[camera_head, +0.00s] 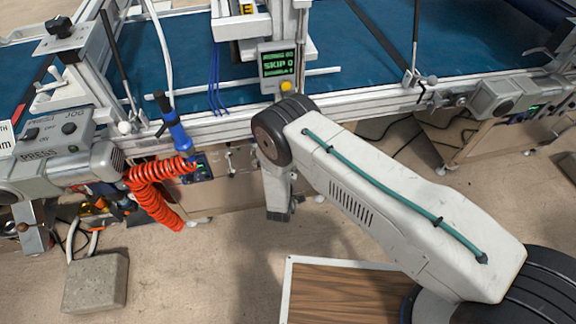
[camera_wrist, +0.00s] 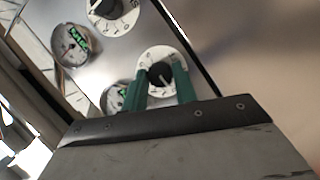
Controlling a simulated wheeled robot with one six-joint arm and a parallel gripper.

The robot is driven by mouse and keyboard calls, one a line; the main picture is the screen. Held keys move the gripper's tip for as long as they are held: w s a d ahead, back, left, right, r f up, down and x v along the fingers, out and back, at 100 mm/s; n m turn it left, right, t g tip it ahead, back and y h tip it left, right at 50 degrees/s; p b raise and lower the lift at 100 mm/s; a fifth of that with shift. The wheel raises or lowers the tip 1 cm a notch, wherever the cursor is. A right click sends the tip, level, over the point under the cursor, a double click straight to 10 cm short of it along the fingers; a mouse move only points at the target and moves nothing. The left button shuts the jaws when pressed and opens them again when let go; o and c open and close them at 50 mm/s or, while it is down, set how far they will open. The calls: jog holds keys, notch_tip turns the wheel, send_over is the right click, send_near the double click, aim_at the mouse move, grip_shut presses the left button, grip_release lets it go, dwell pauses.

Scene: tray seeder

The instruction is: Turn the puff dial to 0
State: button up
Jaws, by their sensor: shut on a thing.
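In the wrist view a round white dial plate (camera_wrist: 166,57) with printed numbers carries a black knob (camera_wrist: 160,74). My gripper (camera_wrist: 160,83) has its two green fingers on either side of this knob, shut on it. A pale pointer mark shows on the knob, but I cannot read which number it points to. A second white dial (camera_wrist: 123,18) with a black knob is at the top, cut by the frame edge. No label naming either dial is legible.
Two gauges with green marks, one at the left (camera_wrist: 73,45) and one partly behind my finger (camera_wrist: 113,97), sit on the same grey panel. In the head view a small screen (camera_head: 277,65) reads "SKIP 0". A red coiled hose (camera_head: 157,195) hangs left of my arm.

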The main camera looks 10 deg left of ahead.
dwell(0.4)
jog(key=o, duration=1)
jog(key=shift+c, duration=0.2)
jog(key=s+r, duration=0.1)
jog(key=s, duration=0.6)
jog(key=shift+s+a, duration=0.2)
jog(key=shift+s, duration=0.2)
jog(key=shift+r, duration=0.1)
